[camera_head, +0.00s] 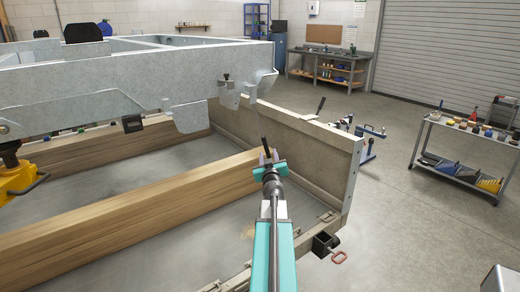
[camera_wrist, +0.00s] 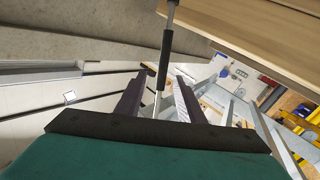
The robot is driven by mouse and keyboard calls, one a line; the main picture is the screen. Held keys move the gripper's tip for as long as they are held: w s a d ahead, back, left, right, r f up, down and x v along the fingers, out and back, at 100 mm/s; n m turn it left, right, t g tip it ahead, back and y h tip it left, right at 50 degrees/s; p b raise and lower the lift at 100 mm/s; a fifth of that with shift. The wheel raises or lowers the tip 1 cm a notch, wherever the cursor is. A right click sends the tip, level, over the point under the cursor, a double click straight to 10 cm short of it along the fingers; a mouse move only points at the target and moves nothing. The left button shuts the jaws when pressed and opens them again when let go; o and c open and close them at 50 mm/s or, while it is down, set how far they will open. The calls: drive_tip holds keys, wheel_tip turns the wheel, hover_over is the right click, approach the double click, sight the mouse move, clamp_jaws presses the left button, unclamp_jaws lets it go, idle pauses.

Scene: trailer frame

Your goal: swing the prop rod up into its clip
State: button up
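The prop rod (camera_wrist: 165,52) is a thin grey rod with a black sleeve. In the wrist view it runs from the top edge down between the two dark fingers of my gripper (camera_wrist: 160,76). The fingers stand apart, with gaps beside the rod. In the head view, my gripper (camera_head: 268,158) is near the end of a wooden beam, and the rod's black sleeve (camera_head: 264,144) shows just beyond it. The rod's ends are hard to make out. I cannot clearly identify the clip; a bracket with a black knob (camera_head: 227,79) sits on the frame's side.
The galvanized trailer frame (camera_head: 130,75) spans the left. A wooden beam (camera_head: 130,210) lies left of my arm, and a low side wall (camera_head: 300,138) stands beyond my gripper. A tool cart (camera_head: 460,150) stands right.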

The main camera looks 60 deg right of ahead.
sight(266, 143)
drive_tip(key=shift+w+f, duration=0.35)
drive_tip(key=shift+f, duration=0.1)
drive_tip(key=shift+d, duration=0.1)
drive_tip(key=shift+b+x, duration=0.5)
drive_tip(key=shift+x, duration=6.3)
clamp_jaws()
